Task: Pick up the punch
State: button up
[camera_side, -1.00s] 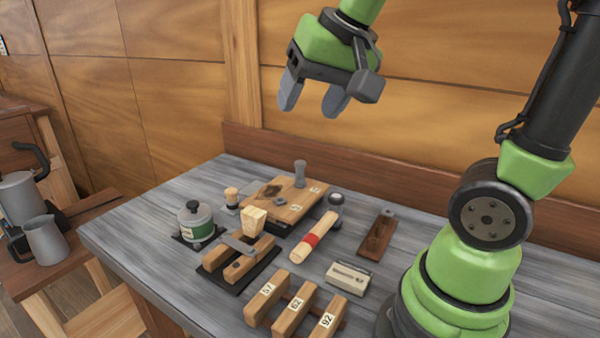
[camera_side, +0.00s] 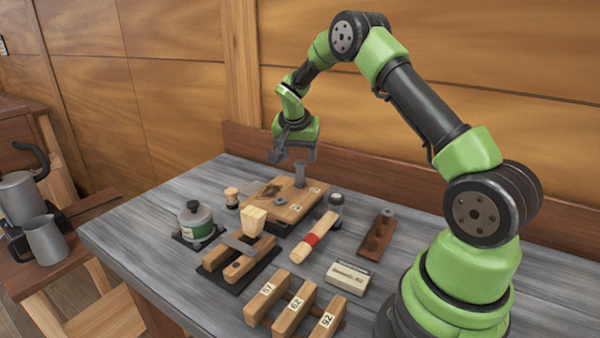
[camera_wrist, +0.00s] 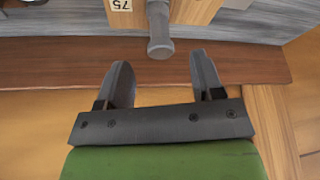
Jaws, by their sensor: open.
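The punch (camera_side: 300,172) looks to be the grey cylinder with a flared top, standing upright on the wooden board (camera_side: 275,189). It shows again in the wrist view (camera_wrist: 160,28), ahead of and between my fingers. My gripper (camera_side: 293,156) hangs just above and behind the punch in the side view, near the back wall. Its two grey fingers are spread and hold nothing, as the wrist view (camera_wrist: 161,64) shows. The punch appears apart from both fingers.
A pale-headed mallet (camera_side: 252,221) rests over wooden blocks. A green-labelled pot (camera_side: 195,222) stands left. Numbered blocks (camera_side: 266,300) stand in front.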

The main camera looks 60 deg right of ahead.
aim_at(300, 162)
jog(key=x, duration=0.6)
jog(key=shift+f, duration=0.35)
jog(key=c, duration=1.1)
notch_tip(300, 162, up, 14)
jog(key=shift+r, duration=0.15)
dwell(0.4)
jog(key=shift+r, duration=0.35)
dwell(0.4)
jog(key=shift+r, duration=1.95)
jog(key=shift+r, duration=0.15)
